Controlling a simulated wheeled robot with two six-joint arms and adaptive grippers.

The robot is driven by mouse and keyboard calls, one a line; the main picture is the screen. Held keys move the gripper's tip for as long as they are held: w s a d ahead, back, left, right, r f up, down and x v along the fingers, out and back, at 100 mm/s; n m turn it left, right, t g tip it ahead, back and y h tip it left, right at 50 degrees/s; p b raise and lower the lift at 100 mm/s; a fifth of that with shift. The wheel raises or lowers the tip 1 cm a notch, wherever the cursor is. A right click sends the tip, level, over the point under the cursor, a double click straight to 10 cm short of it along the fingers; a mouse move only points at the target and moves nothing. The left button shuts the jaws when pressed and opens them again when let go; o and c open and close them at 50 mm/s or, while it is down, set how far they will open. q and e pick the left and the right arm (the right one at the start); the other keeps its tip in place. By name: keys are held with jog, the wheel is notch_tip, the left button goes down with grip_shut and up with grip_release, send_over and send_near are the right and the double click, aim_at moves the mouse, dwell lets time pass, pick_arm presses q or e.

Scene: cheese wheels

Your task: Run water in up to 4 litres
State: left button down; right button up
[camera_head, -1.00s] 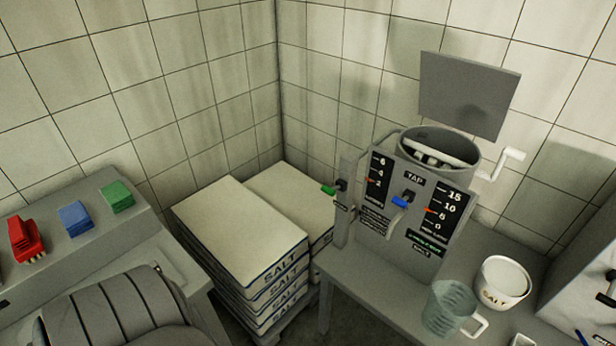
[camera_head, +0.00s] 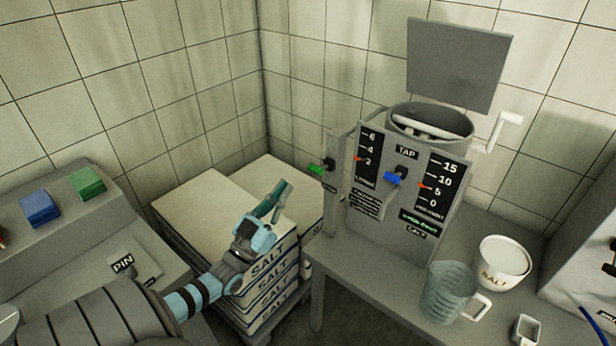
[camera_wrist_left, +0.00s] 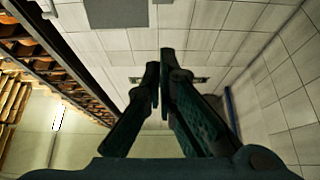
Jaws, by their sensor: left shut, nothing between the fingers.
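The grey tap unit (camera_head: 397,225) stands on the table with a "TAP" label. A blue lever (camera_head: 394,178) sits below the label, and a green lever (camera_head: 316,168) sticks out at the left side. An open round vessel (camera_head: 430,122) is behind the panel. My left gripper (camera_head: 280,190) is shut and empty in front of the salt sacks, left of the unit. In the left wrist view its fingers (camera_wrist_left: 161,72) are together.
Stacked salt sacks (camera_head: 215,215) stand left of the table (camera_head: 400,318). A clear jug (camera_head: 448,292), a white salt tub (camera_head: 502,262) and a small square cup (camera_head: 525,328) are at the right. Blue (camera_head: 40,208) and green (camera_head: 87,183) blocks lie on the left console.

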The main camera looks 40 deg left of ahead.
pick_arm(q)
jog(key=shift+r, duration=0.15)
jog(key=shift+w, duration=0.1)
notch_tip(320, 180, up, 4)
jog(key=r, duration=0.1)
send_over(309, 168)
jog(key=s+d, duration=0.2)
jog(key=s, duration=0.2)
jog(key=f, duration=0.1)
jog(key=w+f+b, duration=0.1)
jog(key=f+b, duration=0.1)
jog(key=shift+w+f, duration=0.25)
jog(key=shift+a+f, duration=0.1)
jog(key=shift+f, duration=0.2)
jog(key=shift+a, duration=0.1)
